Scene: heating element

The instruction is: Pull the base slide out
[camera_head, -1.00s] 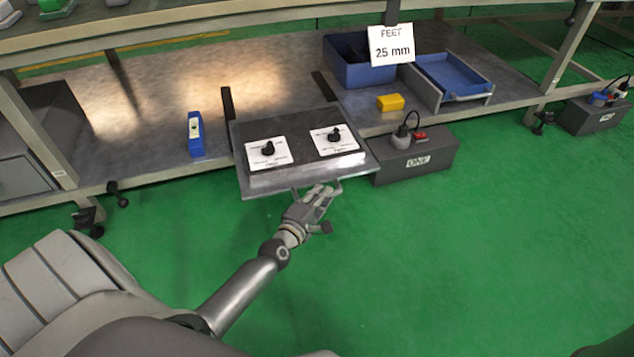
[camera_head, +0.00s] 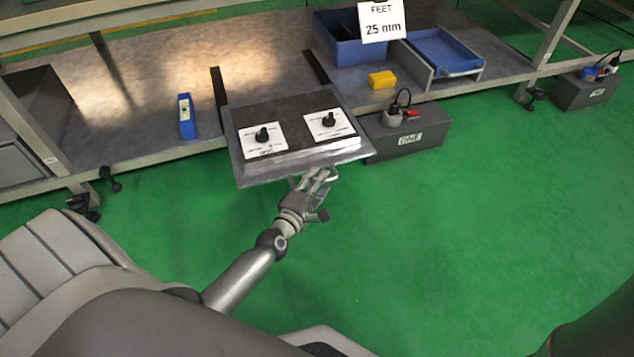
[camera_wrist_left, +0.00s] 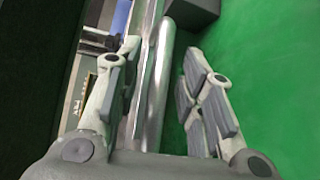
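The base slide (camera_head: 246,179) is a grey metal plate sticking out from the front of the low bench shelf, with a dark raised top and two white cards with black knobs (camera_head: 263,135). My left gripper (camera_head: 318,178) is at its front edge, partly hidden under it. In the left wrist view, a shiny round metal bar (camera_wrist_left: 163,85) runs between the spread fingers of my left gripper (camera_wrist_left: 160,85). The left finger is close to the bar; a gap shows between the bar and the right finger. My right gripper is not in view.
A grey box with a plug and cable (camera_head: 425,139) stands on the floor right of the slide. The shelf holds a blue device (camera_head: 186,118), a yellow block (camera_head: 381,80), a blue bin (camera_head: 345,48) and a blue drawer tray (camera_head: 445,50). Green floor in front is clear.

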